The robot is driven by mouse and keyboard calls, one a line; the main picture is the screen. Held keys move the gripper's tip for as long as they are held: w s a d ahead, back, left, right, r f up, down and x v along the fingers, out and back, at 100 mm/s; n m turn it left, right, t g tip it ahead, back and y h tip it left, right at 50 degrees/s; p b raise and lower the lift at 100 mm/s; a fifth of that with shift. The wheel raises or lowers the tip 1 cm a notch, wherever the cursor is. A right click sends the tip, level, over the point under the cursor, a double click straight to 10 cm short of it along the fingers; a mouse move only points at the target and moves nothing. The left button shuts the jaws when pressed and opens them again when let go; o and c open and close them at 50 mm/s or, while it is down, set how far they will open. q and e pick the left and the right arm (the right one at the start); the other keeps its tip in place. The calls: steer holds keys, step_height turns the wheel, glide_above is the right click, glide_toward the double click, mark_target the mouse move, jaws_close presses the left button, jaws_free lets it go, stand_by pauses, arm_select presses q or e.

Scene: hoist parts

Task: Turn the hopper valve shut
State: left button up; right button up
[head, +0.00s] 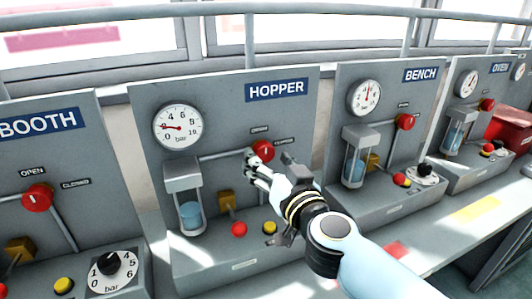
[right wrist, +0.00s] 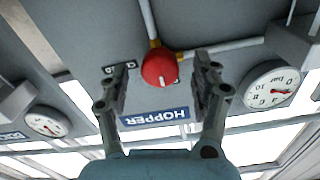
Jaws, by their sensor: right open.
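The hopper valve is a round red knob (head: 262,151) on the grey HOPPER panel (head: 225,110), with small labels above it and to its right. Its white mark points up in the head view. The right wrist view is upside down and shows the red knob (right wrist: 159,68) with its mark toward the HOPPER sign (right wrist: 153,117). My right gripper (head: 270,166) is open at the knob and partly covers the panel. In the wrist view its fingers (right wrist: 165,70) stand on either side of the knob, with gaps showing. My left gripper is not in view.
The HOPPER panel also has a gauge (head: 178,127), a blue-filled sight glass (head: 190,210), a brass block (head: 226,199), a red button (head: 239,229) and a yellow button (head: 269,227). The BOOTH panel (head: 60,160) stands left and the BENCH panel (head: 345,85) right, both with red knobs.

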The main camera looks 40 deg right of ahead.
steer(key=shift+x, duration=0.8)
steer(key=shift+c, duration=0.7)
steer(key=c, duration=1)
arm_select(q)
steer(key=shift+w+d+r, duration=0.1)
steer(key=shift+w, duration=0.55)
arm_select(e)
steer(key=shift+c, duration=0.2)
